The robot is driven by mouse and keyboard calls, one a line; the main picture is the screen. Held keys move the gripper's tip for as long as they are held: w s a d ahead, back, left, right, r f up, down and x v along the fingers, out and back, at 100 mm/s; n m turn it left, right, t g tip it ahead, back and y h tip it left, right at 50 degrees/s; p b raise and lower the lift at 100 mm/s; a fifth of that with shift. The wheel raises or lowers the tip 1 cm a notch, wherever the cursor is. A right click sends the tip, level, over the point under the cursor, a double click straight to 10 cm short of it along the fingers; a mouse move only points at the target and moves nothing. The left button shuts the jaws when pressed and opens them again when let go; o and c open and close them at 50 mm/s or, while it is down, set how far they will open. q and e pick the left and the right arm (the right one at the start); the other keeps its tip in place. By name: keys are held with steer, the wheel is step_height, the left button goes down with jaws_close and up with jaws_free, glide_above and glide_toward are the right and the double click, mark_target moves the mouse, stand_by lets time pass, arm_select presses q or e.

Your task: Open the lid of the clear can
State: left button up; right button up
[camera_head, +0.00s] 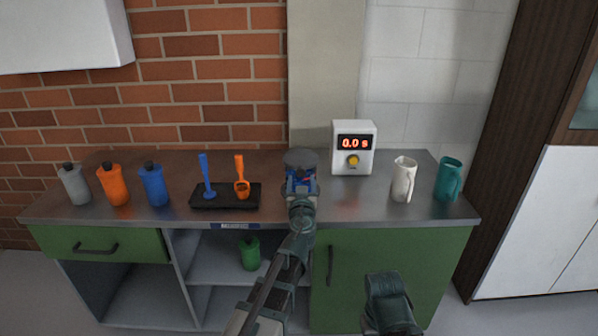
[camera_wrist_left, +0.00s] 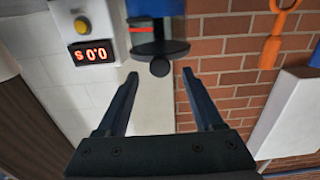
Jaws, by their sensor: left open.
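The clear can stands on the counter just left of the timer box. In the head view its dark round lid (camera_head: 300,156) shows, and my arm hides much of the rest. The left wrist view is upside down; there the dark lid (camera_wrist_left: 162,48) with its round knob (camera_wrist_left: 160,68) sits on the can (camera_wrist_left: 145,26), which has a red-orange line and blue parts. My left gripper (camera_head: 301,186) is open in front of the can. In the wrist view its two fingertips (camera_wrist_left: 159,74) lie either side of the knob, apart from it. My right gripper's fingers are not in view.
A timer box (camera_head: 366,163) reading 0.0 s stands right of the can. White (camera_head: 403,184) and teal (camera_head: 445,183) jugs stand further right. Left are a black tray (camera_head: 222,204) with blue and orange tools, and grey, orange and blue bottles (camera_head: 154,186). A brick wall is behind.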

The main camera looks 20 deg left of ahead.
mark_target(301, 174)
arm_select(q)
steer(key=x, duration=0.5)
steer(key=shift+w, duration=0.2)
jaws_close()
stand_by(1.1)
